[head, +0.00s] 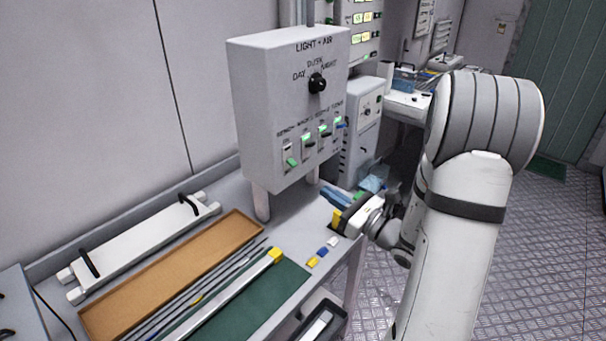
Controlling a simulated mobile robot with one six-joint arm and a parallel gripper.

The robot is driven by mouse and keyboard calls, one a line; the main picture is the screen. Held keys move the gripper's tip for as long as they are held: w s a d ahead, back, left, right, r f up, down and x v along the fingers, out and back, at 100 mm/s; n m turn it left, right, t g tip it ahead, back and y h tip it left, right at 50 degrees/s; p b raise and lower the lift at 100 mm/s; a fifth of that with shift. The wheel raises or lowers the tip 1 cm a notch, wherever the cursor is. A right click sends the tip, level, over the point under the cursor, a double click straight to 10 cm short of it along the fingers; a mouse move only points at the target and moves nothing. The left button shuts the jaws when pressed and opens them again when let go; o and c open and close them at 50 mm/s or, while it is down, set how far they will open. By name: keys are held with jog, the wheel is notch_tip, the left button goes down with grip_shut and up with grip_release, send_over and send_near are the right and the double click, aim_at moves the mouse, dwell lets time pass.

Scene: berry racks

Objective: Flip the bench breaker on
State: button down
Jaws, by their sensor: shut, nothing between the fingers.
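The grey control box (290,110) marked LIGHT + AIR stands above the bench. The bench breaker (291,158) is the leftmost of the row of breakers on its lower face. Its green lever sits low in its slot, and the small window above it is unlit. The neighbouring breakers (324,134) have levers set higher, with green lit windows. My gripper (340,215) is below and right of the box, low over the bench's right edge and apart from the breakers. It is shut and empty; its fingertips are small and partly hard to make out.
A black knob (317,83) sits above the breakers. On the bench lie a white bar fixture (140,245), a brown tray (246,224), a green mat (283,292) and small coloured blocks (313,262). A second cabinet (365,125) stands behind the box. Floor at right is clear.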

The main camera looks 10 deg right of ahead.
aim_at(289, 167)
jog(key=p+x, duration=0.2)
jog(key=x, duration=0.8)
